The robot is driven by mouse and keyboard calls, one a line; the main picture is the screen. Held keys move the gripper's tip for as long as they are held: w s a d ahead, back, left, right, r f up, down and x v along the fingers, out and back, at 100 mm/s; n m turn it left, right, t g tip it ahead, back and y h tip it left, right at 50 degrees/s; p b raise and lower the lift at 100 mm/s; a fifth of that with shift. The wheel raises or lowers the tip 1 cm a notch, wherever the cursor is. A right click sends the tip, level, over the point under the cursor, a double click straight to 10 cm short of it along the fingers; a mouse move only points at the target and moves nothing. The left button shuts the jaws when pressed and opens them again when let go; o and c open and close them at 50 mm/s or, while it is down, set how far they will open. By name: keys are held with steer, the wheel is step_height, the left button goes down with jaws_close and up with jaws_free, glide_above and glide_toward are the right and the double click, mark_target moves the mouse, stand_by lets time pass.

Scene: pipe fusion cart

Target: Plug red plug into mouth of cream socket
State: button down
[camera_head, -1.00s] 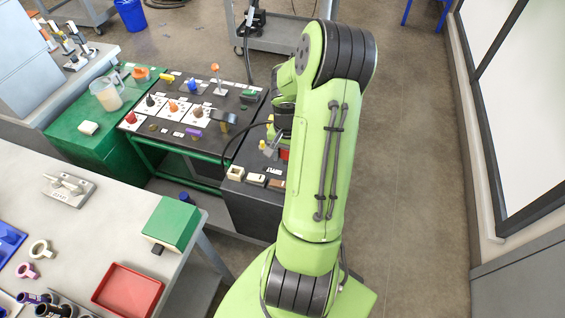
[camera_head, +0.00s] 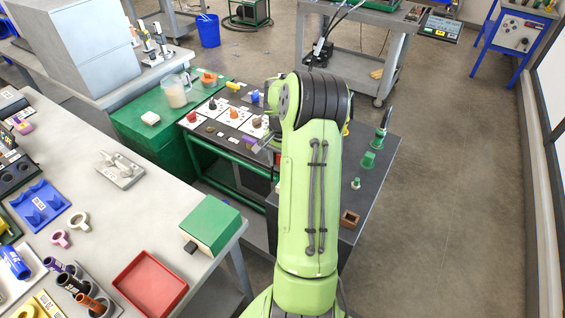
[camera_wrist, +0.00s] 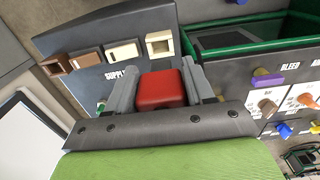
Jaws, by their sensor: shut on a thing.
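The red plug (camera_wrist: 161,90) is in my gripper (camera_wrist: 160,88) in the wrist view. The grey fingers stand on either side of it, shut on it. Only its block-shaped back end shows; its far end is hidden. The cream socket (camera_wrist: 160,43) with a hollow square mouth stands on the dark cart top, beyond the plug and apart from it. Another cream block (camera_wrist: 122,50) with a white face stands to its left. In the head view my arm hides the cream socket, the plug and most of my gripper.
Brown sockets (camera_wrist: 88,59) stand left of the cream ones; a brown one also shows in the head view (camera_head: 349,218). Coloured knobs on white labelled plates (camera_head: 212,107) lie on the cart. A grey table with a green box (camera_head: 211,224) and red tray (camera_head: 150,284) is at left.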

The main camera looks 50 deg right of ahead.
steer(key=shift+f+b, duration=2)
steer(key=shift+f, duration=0.8)
steer(key=shift+f+b, duration=1.45)
steer(key=shift+f, duration=0.65)
steer(key=shift+c, duration=1.6)
jaws_free()
steer(key=shift+r, duration=0.1)
step_height(320, 180, up, 16)
steer(key=p, duration=0.4)
